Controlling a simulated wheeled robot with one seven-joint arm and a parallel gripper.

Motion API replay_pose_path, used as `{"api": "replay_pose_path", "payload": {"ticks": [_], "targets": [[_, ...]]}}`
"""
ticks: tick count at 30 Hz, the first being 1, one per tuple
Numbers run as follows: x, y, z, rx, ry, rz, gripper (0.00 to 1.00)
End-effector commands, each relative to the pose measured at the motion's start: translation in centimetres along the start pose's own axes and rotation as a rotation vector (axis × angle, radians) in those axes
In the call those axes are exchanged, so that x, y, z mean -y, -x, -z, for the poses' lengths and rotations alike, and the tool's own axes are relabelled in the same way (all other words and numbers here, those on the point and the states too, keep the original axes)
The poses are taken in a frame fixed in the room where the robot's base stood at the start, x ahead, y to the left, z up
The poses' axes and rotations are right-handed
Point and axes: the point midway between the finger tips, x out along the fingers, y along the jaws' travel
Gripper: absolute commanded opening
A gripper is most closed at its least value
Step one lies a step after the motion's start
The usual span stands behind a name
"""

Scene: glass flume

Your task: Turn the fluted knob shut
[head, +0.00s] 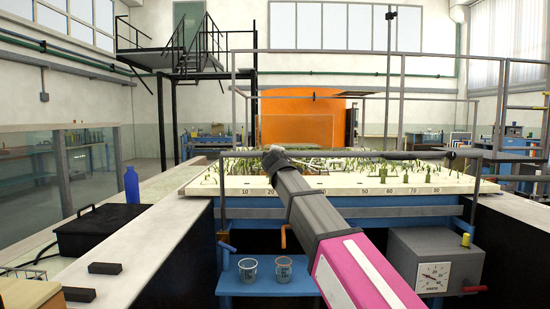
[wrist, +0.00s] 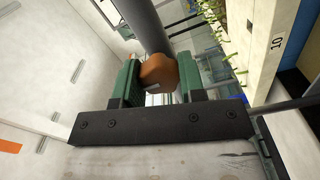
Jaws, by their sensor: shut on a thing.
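The fluted knob (wrist: 157,73) is an orange-brown, faceted piece at the end of a thick grey pipe (wrist: 146,27) in the wrist view. My gripper (wrist: 158,80) has its two green finger pads on either side of the knob and is shut on it. The dark crossbar of the gripper lies in front of the knob's lower side. In the head view my arm reaches forward and up to the left, and I cannot make out the knob there. The knob's turn angle cannot be read.
A pale numbered bed with green stalks (head: 345,187) lies beyond my arm. Below are a blue shelf with two beakers (head: 249,270), an orange handle (head: 284,237) and a grey gauge box (head: 437,258). A blue bottle (head: 131,185) and a black case (head: 90,232) stand on the left ledge.

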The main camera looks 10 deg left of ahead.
Motion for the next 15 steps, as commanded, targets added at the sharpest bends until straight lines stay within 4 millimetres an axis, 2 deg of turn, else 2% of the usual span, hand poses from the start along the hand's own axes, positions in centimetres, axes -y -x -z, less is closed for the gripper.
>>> {"api": "replay_pose_path", "payload": {"ticks": [1,2,4,15], "targets": [[0.02,-0.02,0.13,-0.003,0.001,-0.001,0.13],[0.02,-0.02,0.13,-0.003,0.001,-0.001,0.40],[0.01,-0.03,0.12,-0.003,0.001,-0.001,0.63],[0.02,0.26,0.02,-0.001,0.000,0.000,0.63]]}}
